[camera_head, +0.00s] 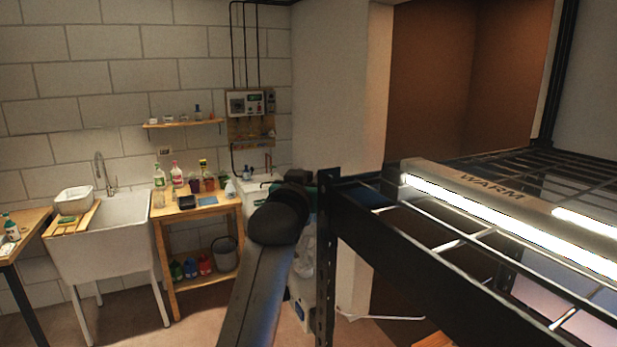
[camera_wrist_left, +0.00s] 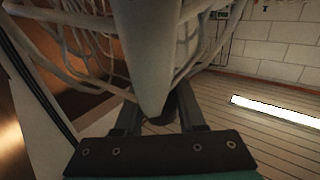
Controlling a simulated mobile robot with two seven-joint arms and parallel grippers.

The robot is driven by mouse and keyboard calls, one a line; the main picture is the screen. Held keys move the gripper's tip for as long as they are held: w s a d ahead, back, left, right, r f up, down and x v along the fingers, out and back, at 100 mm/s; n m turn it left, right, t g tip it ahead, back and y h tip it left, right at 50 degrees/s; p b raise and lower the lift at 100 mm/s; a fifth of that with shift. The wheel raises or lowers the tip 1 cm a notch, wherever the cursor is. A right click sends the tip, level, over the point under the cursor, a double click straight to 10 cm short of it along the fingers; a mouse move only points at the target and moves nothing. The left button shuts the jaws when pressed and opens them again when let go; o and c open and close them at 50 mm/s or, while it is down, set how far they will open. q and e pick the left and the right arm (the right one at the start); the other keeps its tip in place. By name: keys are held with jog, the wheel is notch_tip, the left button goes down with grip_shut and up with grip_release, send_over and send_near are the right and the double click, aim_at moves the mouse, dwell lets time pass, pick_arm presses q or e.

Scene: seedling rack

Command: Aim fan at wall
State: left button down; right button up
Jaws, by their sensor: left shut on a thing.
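The fan (camera_wrist_left: 150,45) fills the upper middle of the left wrist view, with a pale grey tapered body and curved white wire cage bars on both sides. My left gripper (camera_wrist_left: 160,118) is shut on a part of the fan, with its two dark fingers on either side of the narrow lower end of the body. A small dark round part sits between the fingers. In the head view my left arm reaches up from the bottom middle, and its dark joint hides much of what lies behind. I cannot make out the fan there. My right gripper is in neither view.
A black wire rack (camera_head: 430,255) with a lit WARM lamp (camera_head: 490,200) stands close at the right. A block wall (camera_head: 120,60) lies at the back left, with a sink (camera_head: 115,235) and a wooden bench (camera_head: 190,214) holding bottles.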

pick_arm(q)
jog(key=c, duration=0.5)
grip_release()
jog(key=shift+r, duration=0.1)
notch_tip(320, 180, up, 20)
jog(key=b, duration=0.2)
dwell(0.4)
